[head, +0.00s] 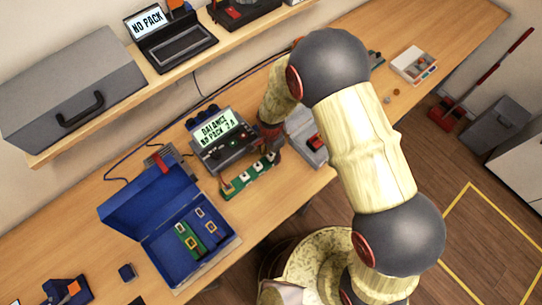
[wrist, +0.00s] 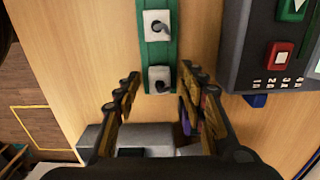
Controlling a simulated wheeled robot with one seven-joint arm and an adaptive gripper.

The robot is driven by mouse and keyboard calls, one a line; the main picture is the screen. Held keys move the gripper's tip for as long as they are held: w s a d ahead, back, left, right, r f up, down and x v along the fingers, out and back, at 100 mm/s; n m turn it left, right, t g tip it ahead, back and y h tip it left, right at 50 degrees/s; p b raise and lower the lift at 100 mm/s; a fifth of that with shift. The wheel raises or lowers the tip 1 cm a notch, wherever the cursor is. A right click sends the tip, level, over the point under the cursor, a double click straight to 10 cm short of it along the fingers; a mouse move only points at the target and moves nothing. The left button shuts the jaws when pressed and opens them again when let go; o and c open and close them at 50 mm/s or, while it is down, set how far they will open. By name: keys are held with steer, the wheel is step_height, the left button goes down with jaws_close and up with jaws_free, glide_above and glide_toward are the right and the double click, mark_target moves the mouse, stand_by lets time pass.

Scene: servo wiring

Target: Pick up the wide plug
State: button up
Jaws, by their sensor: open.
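My gripper (wrist: 159,82) is open in the wrist view, with nothing visibly held between its fingers. A green strip (wrist: 159,52) with white sockets bearing dark hooked pieces runs up from between the fingertips; one white socket (wrist: 159,80) lies between them. In the head view my gripper (head: 269,148) is low beside the charger, above the far end of the same green strip (head: 236,188). I cannot clearly identify the wide plug. A small purple and dark piece shows partly behind the right finger in the wrist view; I cannot tell what it is.
The charger (head: 207,153) reading "BALANCE NO PACK" stands close to my gripper. A grey device (head: 304,125) with a red switch is on the other side. An open blue case (head: 161,249) holds boards. A white tray (head: 405,70) stands farther right.

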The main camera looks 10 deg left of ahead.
mark_target(271, 155)
steer(key=shift+c, duration=0.4)
steer(key=c, duration=0.9)
steer(key=shift+c, duration=0.2)
steer(key=shift+r, duration=0.1)
steer(key=shift+r, duration=0.5)
step_height(271, 155, up, 2)
steer(key=shift+r, duration=0.25)
steer(key=s+d+r, duration=0.3)
steer(key=s+r, duration=0.6)
steer(key=s, duration=0.4)
steer(key=shift+s+r+b, duration=0.2)
steer(key=shift+s+b, duration=0.15)
